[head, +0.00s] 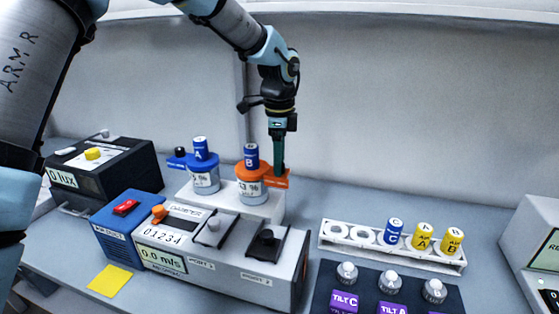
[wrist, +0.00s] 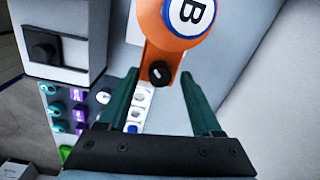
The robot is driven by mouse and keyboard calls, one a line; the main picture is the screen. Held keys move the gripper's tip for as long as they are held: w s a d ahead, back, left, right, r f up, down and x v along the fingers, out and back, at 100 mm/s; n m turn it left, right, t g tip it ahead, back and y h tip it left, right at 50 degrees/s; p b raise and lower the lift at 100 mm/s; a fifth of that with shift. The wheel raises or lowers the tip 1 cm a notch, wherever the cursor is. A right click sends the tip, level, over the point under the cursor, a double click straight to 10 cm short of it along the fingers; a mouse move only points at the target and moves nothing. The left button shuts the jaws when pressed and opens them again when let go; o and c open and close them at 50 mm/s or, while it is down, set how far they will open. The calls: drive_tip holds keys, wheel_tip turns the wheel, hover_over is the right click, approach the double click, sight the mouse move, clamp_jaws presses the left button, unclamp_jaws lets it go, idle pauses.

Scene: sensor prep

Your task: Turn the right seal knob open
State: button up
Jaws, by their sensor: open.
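The right seal knob (wrist: 159,72) is a small black knob with a light mark, on an arm of the orange collar (wrist: 152,45) around sensor B. In the wrist view my gripper (wrist: 160,80) is open, with one green finger on each side of the knob. A gap shows between each finger and the knob in that view. The blue-topped sensor B (head: 251,156) stands upright in the orange collar.
Left of it stands sensor A (head: 200,148) in a blue collar with its own black knob (head: 180,152). Both sit on a white block (head: 268,208) behind a grey unit (head: 218,262). A white rack (head: 340,247) holds several capped sensors at the right.

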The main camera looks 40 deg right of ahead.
wheel_tip(320, 180, up, 10)
drive_tip(key=b, duration=0.3)
drive_tip(key=shift+s+a+r, duration=0.15)
drive_tip(key=shift+r, duration=0.05)
drive_tip(key=w+a+f+n, duration=0.3)
drive_tip(key=w+a+n, duration=0.15)
drive_tip(key=a, duration=0.45)
drive_tip(key=w+a+f+n, duration=0.3)
drive_tip(key=a+n, duration=0.2)
drive_tip(key=a, duration=0.4)
drive_tip(key=w+a+f+n, duration=0.2)
drive_tip(key=w+a+n, duration=0.2)
drive_tip(key=a, duration=0.5)
drive_tip(key=s+a+f+n, duration=0.3)
drive_tip(key=a+n, duration=0.3)
drive_tip(key=a, duration=0.4)
drive_tip(key=s+a+f+n+t, duration=0.1)
drive_tip(key=s+a+f+n, duration=0.2)
drive_tip(key=a+n, duration=0.4)
drive_tip(key=a, duration=0.4)
drive_tip(key=shift+s, duration=0.3)
